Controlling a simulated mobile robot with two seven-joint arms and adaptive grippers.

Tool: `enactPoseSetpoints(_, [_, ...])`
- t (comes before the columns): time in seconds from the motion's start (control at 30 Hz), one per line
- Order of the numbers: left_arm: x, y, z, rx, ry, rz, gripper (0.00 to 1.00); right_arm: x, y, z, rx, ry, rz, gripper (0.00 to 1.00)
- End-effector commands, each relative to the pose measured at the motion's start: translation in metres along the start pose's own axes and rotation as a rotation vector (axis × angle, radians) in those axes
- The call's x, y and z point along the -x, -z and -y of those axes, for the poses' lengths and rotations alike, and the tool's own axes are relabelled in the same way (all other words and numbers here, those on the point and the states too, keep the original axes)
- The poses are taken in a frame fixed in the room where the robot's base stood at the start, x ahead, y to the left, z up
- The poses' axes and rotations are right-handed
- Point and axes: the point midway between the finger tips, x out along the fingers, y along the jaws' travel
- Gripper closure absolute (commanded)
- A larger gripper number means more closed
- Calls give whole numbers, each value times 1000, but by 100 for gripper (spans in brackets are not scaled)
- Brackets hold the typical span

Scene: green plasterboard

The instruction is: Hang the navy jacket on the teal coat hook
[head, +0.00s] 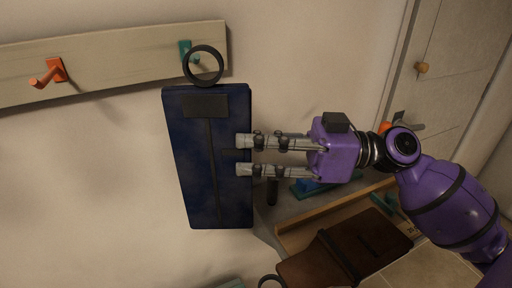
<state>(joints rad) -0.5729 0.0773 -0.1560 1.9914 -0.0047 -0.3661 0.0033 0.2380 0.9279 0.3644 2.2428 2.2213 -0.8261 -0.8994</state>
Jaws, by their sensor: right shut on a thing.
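The navy jacket (183,150) is a flat dark blue slab with a dark patch near its top and a black ring (220,67) above that. It hangs nearly upright, slightly tilted, in front of the wall. My purple right gripper (244,155) comes from the right and is shut on the jacket's right side. The teal coat hook (184,47) is on the right end of the wall board. The ring overlaps the hook in the picture, and part of the hook shows through its opening. I cannot tell whether the ring is around the hook or in front of it. My left gripper is not in view.
The pale board (130,62) also bears an orange hook (54,73) at left. Below right, a brown item (370,242) with a black ring (271,282) lies by a wooden-edged tray or bench. A panelled door (455,60) stands at right. The wall left of the jacket is clear.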

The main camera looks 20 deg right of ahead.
Motion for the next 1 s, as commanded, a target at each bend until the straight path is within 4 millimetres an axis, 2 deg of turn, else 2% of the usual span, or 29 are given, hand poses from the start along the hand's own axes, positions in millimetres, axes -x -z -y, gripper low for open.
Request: enactPoseSetpoints(1.0, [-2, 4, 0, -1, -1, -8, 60, -2, 0, -5, 1, 0, -1, 100])
